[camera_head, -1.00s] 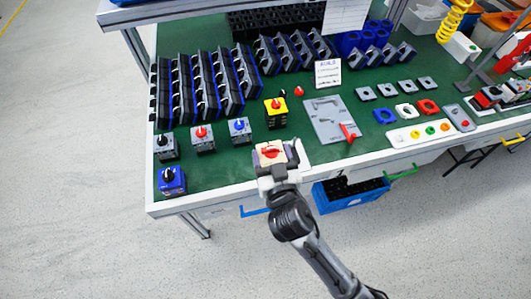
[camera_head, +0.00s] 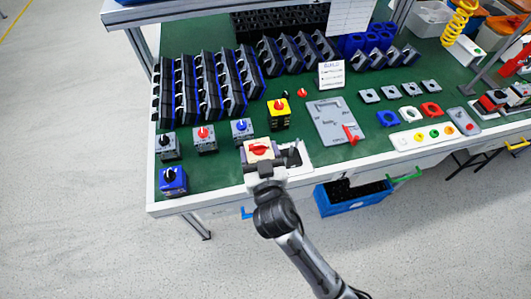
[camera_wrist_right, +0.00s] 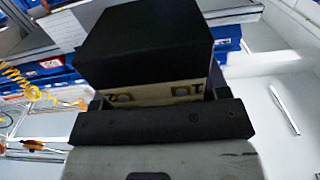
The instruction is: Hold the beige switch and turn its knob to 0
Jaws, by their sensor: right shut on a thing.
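The beige switch (camera_head: 258,144) is a square block with a red knob (camera_head: 259,150) on its top face, near the table's front edge in the head view. The knob's dial marks are too small to read. My right gripper (camera_head: 264,168) comes from the front and is shut on the switch. In the right wrist view, a beige strip of the switch (camera_wrist_right: 160,94) shows between the gripper and a dark block (camera_wrist_right: 146,45), likely the switch's body. My left gripper is not in view.
A white plate (camera_head: 299,158) lies right of the switch. A yellow switch (camera_head: 279,118) stands behind it. A grey panel (camera_head: 332,121) with a red handle lies right.

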